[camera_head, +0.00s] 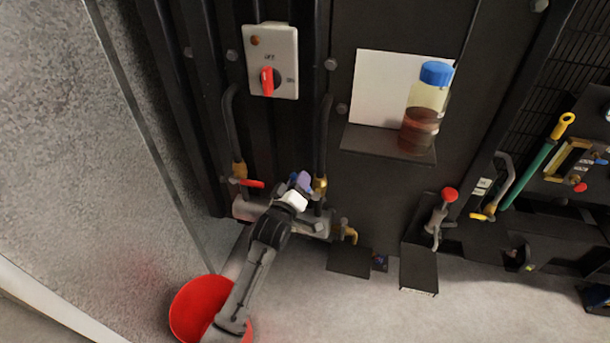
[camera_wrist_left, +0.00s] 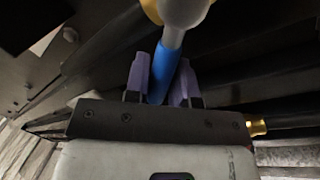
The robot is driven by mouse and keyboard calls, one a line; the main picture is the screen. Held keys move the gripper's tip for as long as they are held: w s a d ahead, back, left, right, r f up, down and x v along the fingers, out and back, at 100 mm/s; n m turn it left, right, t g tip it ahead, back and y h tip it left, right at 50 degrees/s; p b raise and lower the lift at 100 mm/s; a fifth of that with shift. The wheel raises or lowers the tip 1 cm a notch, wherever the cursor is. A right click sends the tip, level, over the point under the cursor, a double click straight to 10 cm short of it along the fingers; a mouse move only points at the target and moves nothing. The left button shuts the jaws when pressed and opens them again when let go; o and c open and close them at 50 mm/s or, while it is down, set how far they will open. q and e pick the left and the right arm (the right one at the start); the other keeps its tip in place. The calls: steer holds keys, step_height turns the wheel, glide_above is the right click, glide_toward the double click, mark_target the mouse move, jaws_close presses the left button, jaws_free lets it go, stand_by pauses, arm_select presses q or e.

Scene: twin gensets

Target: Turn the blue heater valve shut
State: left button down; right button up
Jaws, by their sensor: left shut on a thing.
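The blue heater valve handle (camera_wrist_left: 158,82) sits between the two purple fingers of my left gripper (camera_wrist_left: 163,80) in the wrist view. The fingers are closed on it, one on each side. Its grey stem end runs up past the fingertips to a pale rounded part. In the head view my left gripper (camera_head: 302,181) is at the brass valve fitting (camera_head: 320,184) at the foot of the right-hand black hose. The gripper and wrist hide most of the handle there. My right gripper is not in view.
A red-handled valve (camera_head: 252,183) is just left of my left gripper. A switch box (camera_head: 271,60) with a red knob is above. A bottle of brown liquid (camera_head: 423,110) stands on a shelf (camera_head: 372,142) to the right. A red bucket (camera_head: 190,307) stands on the floor below.

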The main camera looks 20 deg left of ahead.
arm_select(q)
steer(key=n, duration=0.1)
steer(key=a+f+n+p, duration=0.1)
steer(key=n, duration=0.1)
steer(key=shift+s+f+y, duration=0.1)
steer(key=shift+y, duration=0.2)
steer(key=shift+a+f+n+y+p, duration=0.15)
steer(key=shift+f+n+y, duration=0.35)
steer(key=shift+n, duration=0.75)
steer(key=shift+a+f+n+y+p, duration=0.2)
steer(key=shift+f+n, duration=0.45)
steer(key=shift+n, duration=0.65)
steer(key=shift+a+f+n+y+p, duration=0.1)
steer(key=shift+f+n+y, duration=0.4)
steer(key=shift+n, duration=0.75)
steer(key=shift+s+f, duration=0.1)
steer(key=shift+f, duration=0.05)
steer(key=c, duration=1)
jaws_free()
steer(key=shift+o, duration=0.2)
steer(key=shift+s, duration=0.1)
